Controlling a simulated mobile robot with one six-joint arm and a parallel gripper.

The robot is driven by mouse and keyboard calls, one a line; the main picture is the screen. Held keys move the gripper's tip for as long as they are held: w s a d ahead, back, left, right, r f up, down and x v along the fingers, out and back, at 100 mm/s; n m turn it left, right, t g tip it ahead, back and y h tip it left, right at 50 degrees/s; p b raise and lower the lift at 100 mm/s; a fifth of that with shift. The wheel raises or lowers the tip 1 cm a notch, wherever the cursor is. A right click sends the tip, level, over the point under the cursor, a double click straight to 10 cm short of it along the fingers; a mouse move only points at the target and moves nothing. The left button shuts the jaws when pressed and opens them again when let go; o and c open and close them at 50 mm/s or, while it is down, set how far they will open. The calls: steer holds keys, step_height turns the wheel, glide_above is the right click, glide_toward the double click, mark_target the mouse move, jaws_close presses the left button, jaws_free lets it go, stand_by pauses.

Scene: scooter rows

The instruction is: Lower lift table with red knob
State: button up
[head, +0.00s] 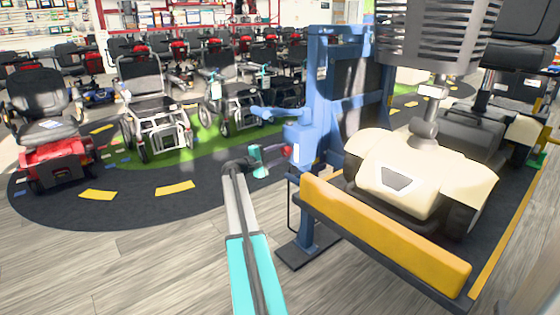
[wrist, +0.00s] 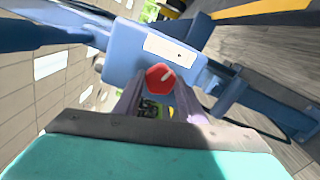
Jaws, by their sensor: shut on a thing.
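The red knob (wrist: 160,78) sits on the blue housing of the lift in the wrist view, between the tips of my gripper (wrist: 158,98). In the head view my gripper (head: 279,155) reaches the blue lift post (head: 305,140), and the knob shows there as a small red spot (head: 286,150). My gripper is shut on the knob. The lift table (head: 385,235) has a yellow front edge and a dark deck, and stands raised above the floor. A cream scooter (head: 420,175) rests on it.
A red scooter (head: 52,150) and wheelchairs (head: 155,115) stand on a dark mat at the left. A blue lever arm (head: 275,114) sticks out from the post. Wooden floor (head: 150,265) is clear in front. A second scooter stands behind the cream one.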

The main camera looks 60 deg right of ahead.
steer(key=shift+w+d+r+m+b, duration=0.1)
steer(key=shift+d+r+m+b, duration=0.05)
steer(key=shift+m+b, duration=1.35)
steer(key=shift+m, duration=0.3)
steer(key=o, duration=1)
steer(key=shift+o, duration=0.2)
steer(key=shift+a, duration=0.2)
steer(key=shift+a, duration=0.2)
steer(key=p+v, duration=0.2)
steer(key=v, duration=1.1)
steer(key=shift+p, duration=0.4)
steer(key=shift+a, duration=0.1)
